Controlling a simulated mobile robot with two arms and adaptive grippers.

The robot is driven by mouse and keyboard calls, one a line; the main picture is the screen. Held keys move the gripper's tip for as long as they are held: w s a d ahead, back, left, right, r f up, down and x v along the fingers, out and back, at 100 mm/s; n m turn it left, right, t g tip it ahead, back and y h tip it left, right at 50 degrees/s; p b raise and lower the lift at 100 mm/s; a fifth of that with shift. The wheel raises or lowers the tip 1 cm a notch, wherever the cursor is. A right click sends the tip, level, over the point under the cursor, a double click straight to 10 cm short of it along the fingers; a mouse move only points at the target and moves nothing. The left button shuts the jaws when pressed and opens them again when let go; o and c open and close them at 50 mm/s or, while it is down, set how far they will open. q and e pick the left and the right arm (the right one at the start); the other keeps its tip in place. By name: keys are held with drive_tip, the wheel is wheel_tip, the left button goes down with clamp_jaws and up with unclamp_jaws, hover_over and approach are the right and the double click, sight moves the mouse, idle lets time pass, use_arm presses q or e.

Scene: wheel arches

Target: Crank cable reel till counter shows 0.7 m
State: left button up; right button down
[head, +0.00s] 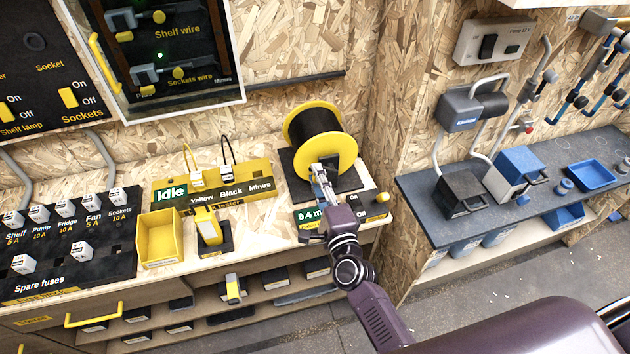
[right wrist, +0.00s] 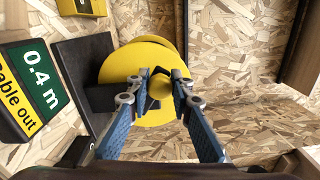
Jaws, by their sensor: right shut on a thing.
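The cable reel (head: 302,128) has yellow flanges and a black drum and stands on a black base at the back of the bench. It also shows in the right wrist view (right wrist: 124,66), with its yellow crank knob (right wrist: 160,86) facing the camera. My right gripper (right wrist: 160,82) is shut on the crank knob, one finger on each side; in the head view the gripper (head: 321,172) covers the lower front of the reel. The counter (right wrist: 36,80) reads 0.4 m, with "able out" below it; in the head view it is partly hidden by my right arm. My left gripper is not in view.
Left of the reel are a yellow tester strip (head: 212,186) reading "Idle", a yellow bin (head: 161,238) and a yellow tester (head: 208,226). A fuse board (head: 70,250) lies further left. A dark shelf (head: 420,190) with boxes stands to the right.

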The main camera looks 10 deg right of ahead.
sight(328, 170)
drive_tip(key=r+m, duration=0.1)
drive_tip(key=d+m, duration=0.1)
drive_tip(key=shift+w+d+r+m, duration=0.1)
drive_tip(key=shift+r+m, duration=0.25)
drive_tip(key=shift+m, duration=0.05)
drive_tip(key=shift+d+r+m, duration=0.25)
drive_tip(key=shift+d+m, duration=0.15)
drive_tip(key=shift+m, duration=0.5)
drive_tip(key=shift+d+r+m, duration=0.2)
drive_tip(key=shift+d+m, duration=0.2)
drive_tip(key=shift+m, duration=0.5)
drive_tip(key=c, duration=1.7)
unclamp_jaws()
drive_tip(key=shift+f, duration=0.1)
drive_tip(key=shift+c, duration=0.2)
drive_tip(key=shift+f, duration=0.1)
